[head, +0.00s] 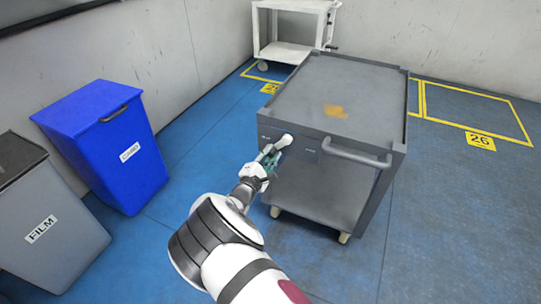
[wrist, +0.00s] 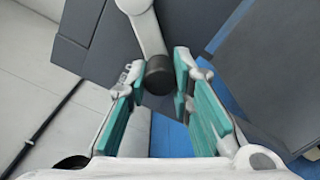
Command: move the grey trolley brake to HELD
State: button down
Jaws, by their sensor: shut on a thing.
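The grey trolley (head: 340,92) stands on the blue floor, with its brake plate at the left of the near end. The pale brake lever (head: 284,141) slants down and left from the plate to my gripper (head: 268,158). In the wrist view, the lever (wrist: 143,27) comes down from the top and ends in a dark round knob (wrist: 159,76). The teal finger pads of my gripper (wrist: 157,72) stand on either side of the knob, shut on it. Small markings flank the lever on the plate, too small to read. The fingers partly hide the lever's end in the head view.
The trolley's push handle (head: 357,155) sticks out right of the brake. A blue bin (head: 105,145) and a grey bin labelled FILM (head: 50,225) stand at the left. A white trolley (head: 290,50) is behind. Floor between bins and trolley is clear.

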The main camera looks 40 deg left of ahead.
dwell(0.3)
jog(key=c, duration=1.4)
grip_release()
jog(key=v, duration=0.7)
jog(key=shift+s+d, duration=0.1)
jog(key=shift+s, duration=0.1)
